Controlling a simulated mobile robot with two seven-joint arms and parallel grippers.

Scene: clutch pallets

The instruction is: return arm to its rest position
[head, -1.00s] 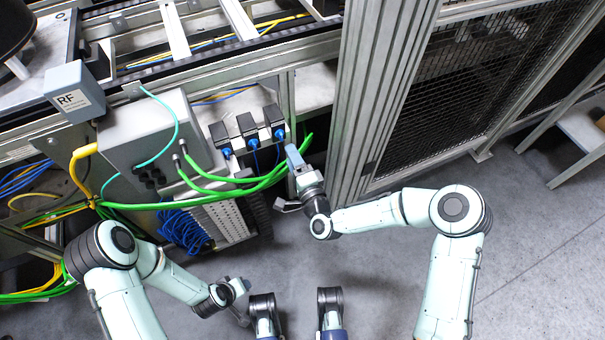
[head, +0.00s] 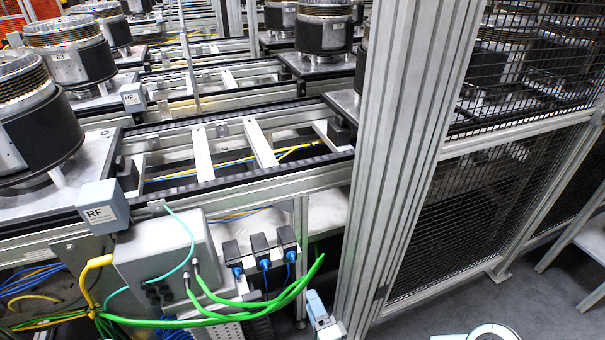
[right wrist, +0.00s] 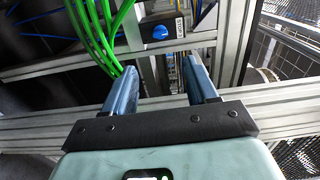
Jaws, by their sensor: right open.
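My right gripper (head: 320,315) shows only in part at the bottom of the head view, as a blue-grey finger with a metal part beside it. It is just left of the base of the big aluminium post. In the right wrist view my right gripper (right wrist: 163,75) shows two blue fingers spread apart with nothing between them. Green cables (right wrist: 98,35) run just left of the left finger. A white part of my right arm shows at the bottom right edge of the head view. My left arm and gripper are out of view.
The aluminium post (head: 400,150) stands right beside the right gripper, with a mesh fence (head: 450,235) to its right. Green cables (head: 245,305) and black boxes with blue plugs (head: 262,250) are to the left. A grey box (head: 160,260) hangs below the conveyor.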

